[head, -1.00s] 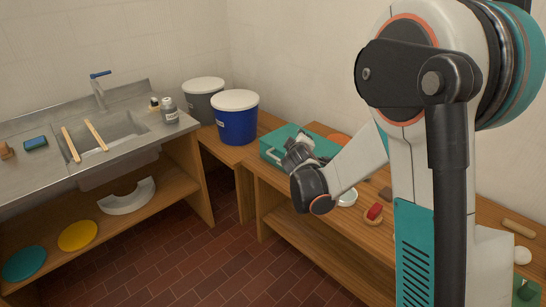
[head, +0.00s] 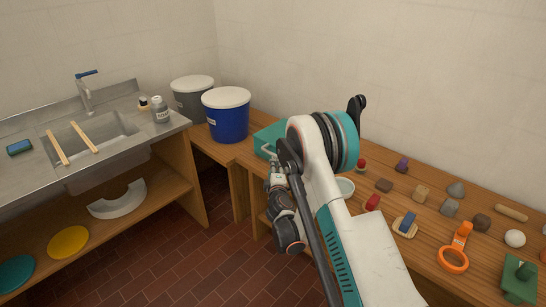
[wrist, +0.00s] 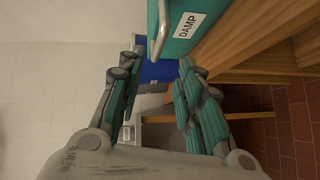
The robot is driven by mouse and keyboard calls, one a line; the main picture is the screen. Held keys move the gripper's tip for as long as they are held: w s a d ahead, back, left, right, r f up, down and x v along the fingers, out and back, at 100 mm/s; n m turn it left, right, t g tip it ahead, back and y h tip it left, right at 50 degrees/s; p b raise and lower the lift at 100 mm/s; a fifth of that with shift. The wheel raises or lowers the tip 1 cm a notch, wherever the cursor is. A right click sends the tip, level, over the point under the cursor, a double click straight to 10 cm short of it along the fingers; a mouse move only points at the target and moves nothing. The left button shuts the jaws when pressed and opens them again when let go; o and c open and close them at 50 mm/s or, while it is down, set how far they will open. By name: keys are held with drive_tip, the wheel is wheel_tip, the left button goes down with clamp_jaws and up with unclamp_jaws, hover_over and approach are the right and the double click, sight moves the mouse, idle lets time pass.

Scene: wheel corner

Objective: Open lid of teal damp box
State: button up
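The teal damp box (head: 266,136) stands on the wooden bench beside the blue bucket, and my arm hides much of it in the head view. Its visible top looks closed. A pale bar handle (head: 268,150) sticks out at its front. In the wrist view, the box front (wrist: 201,22) with its DAMP label is at the top, and the handle (wrist: 159,32) lies just beyond my fingertips, towards the left finger. My gripper (wrist: 159,68) is open, with nothing between its fingers. In the head view, my gripper (head: 277,180) is below the handle, in front of the bench edge.
A blue bucket (head: 227,118) and a grey bucket (head: 190,100) stand left of the box. The floor in front is clear.

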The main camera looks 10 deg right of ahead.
sight(273, 155)
drive_tip(key=w+b, duration=0.1)
drive_tip(key=w, duration=0.2)
drive_tip(key=w+d+f+b, duration=0.1)
drive_tip(key=w, duration=0.3)
drive_tip(key=w+b, duration=0.1)
drive_tip(key=w, duration=0.3)
drive_tip(key=shift+w+d+f, duration=0.15)
drive_tip(key=shift+d+f, duration=0.2)
drive_tip(key=shift+f, duration=0.05)
drive_tip(key=shift+w+d, duration=0.1)
drive_tip(key=shift+w, duration=0.4)
clamp_jaws()
